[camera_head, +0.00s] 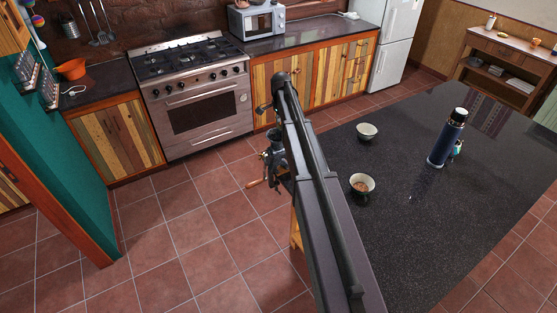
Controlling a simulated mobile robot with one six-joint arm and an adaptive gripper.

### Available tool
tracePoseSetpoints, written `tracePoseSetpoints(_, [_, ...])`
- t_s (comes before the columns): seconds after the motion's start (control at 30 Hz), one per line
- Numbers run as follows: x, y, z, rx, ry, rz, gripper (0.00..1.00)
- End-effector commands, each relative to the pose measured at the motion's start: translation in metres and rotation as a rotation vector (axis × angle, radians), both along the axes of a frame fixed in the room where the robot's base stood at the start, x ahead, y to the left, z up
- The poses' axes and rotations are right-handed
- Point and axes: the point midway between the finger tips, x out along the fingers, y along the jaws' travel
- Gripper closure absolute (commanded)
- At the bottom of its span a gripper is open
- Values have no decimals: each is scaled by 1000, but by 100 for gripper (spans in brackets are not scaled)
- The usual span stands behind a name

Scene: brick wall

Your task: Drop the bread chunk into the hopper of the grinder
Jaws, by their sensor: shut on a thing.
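The grinder (272,156) is a dark metal hand grinder with a crank and a wooden handle at the left edge of the dark island counter. My raised arm passes just right of it and covers part of it. The inside of its hopper is too small to make out. My gripper is not clearly visible; my own arm hides the area around its end. I cannot pick out the bread chunk with certainty. A pale bowl (362,184) on the counter holds something brown that I cannot identify.
The island counter (420,235) also bears another pale bowl (367,131) and a dark blue flask (448,138). A stove (197,95) and wooden cabinets line the back. Tiled floor (185,235) lies open at the left.

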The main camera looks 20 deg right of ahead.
Motion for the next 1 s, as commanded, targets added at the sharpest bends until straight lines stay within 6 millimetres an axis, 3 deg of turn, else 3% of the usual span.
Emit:
tracePoseSetpoints(0.3, [0,-1,-25,0,0,-1,78])
tracePoseSetpoints(0.83, [0,-2,-29,0,0,-2,78])
tracePoseSetpoints(0.87, [0,-2,-29,0,0,-2,55])
tracePoseSetpoints(0.9, [0,-2,-29,0,0,-2,43])
tracePoseSetpoints(1.0, [0,-2,-29,0,0,-2,20])
